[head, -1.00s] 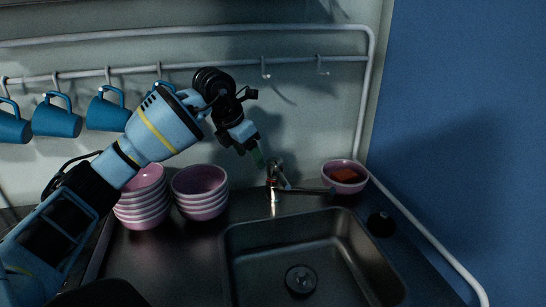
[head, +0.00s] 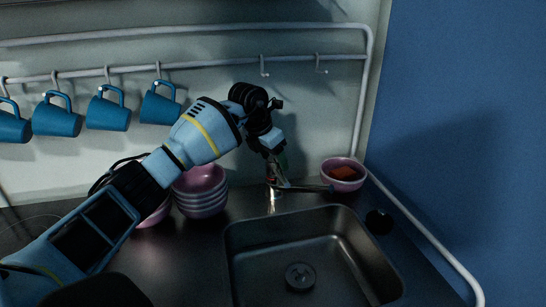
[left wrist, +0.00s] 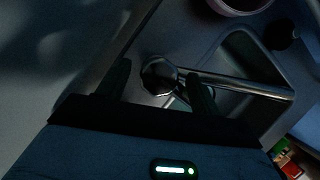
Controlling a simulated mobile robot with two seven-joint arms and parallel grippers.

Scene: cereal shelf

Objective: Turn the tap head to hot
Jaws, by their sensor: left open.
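The metal tap (head: 273,196) stands at the back edge of the sink, its spout pointing right in the head view. My left gripper (head: 279,160) points down right at the top of the tap and partly hides it. In the left wrist view the round shiny tap head (left wrist: 157,74) lies between the two open dark fingers of the gripper (left wrist: 158,80), with the spout (left wrist: 245,88) running to the right past one finger. I cannot tell whether either finger touches the tap. My right gripper is not in view.
The sink basin (head: 235,268) lies in front of the tap. A pink bowl with a reddish-brown thing (head: 343,186) stands right of it, pink bowl stacks (head: 203,200) left. Blue mugs (head: 108,114) hang on a rail above. A white rail (head: 430,235) runs along the right side.

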